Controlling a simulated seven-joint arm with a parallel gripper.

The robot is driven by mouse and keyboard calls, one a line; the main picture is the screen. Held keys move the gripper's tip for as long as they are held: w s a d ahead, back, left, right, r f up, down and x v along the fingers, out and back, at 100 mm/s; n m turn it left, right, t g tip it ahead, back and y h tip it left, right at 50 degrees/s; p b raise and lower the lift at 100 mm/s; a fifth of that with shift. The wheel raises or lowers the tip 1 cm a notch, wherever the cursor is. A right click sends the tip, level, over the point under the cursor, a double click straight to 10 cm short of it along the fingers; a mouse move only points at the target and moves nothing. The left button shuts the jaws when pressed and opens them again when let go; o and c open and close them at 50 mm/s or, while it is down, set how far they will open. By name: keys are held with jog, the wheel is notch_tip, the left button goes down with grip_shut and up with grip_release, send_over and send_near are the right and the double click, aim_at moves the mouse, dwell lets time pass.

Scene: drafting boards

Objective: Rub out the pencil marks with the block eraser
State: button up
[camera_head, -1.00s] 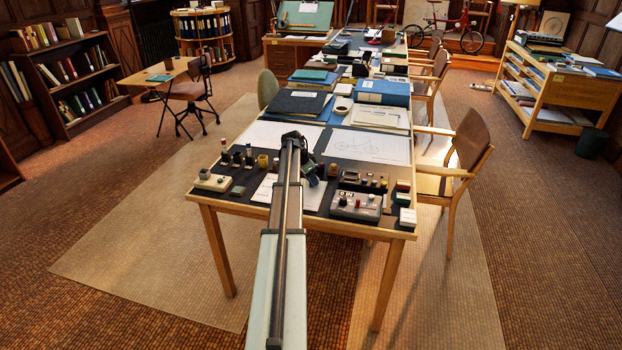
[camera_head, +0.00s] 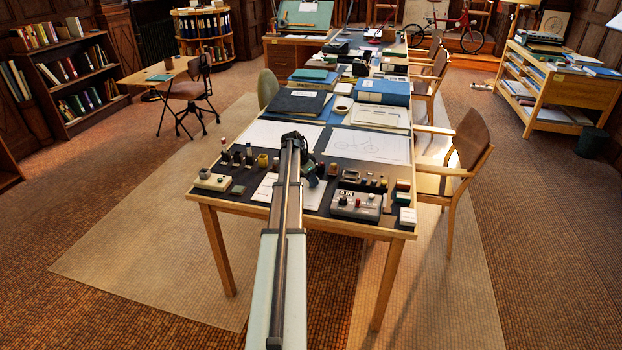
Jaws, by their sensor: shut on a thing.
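My arm reaches from the bottom middle over the near table, and its dark end covers part of the tabletop. My gripper (camera_head: 311,171) is low over the table, just right of the arm's end, between the two paper sheets and the small desk items. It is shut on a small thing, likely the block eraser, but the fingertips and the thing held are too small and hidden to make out. A white sheet (camera_head: 262,134) lies left of the arm. A sheet with a bicycle line drawing (camera_head: 384,147) lies to the right. Pencil marks cannot be told apart at this size.
Small bottles and blocks (camera_head: 249,157) stand to the left of the arm. A grey device with knobs (camera_head: 356,204) and a white block (camera_head: 408,218) stand at the front right. Dark folders (camera_head: 297,103) and blue binders (camera_head: 383,92) lie behind the sheets. Chairs line the right side.

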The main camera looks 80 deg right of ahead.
aim_at(321, 187)
jog(key=shift+f, duration=0.5)
dwell(1.1)
jog(key=shift+s, duration=0.15)
jog(key=shift+s, duration=1.35)
jog(key=shift+w, duration=0.1)
jog(key=shift+w, duration=2.85)
jog(key=shift+s, duration=0.25)
jog(key=shift+s, duration=2.75)
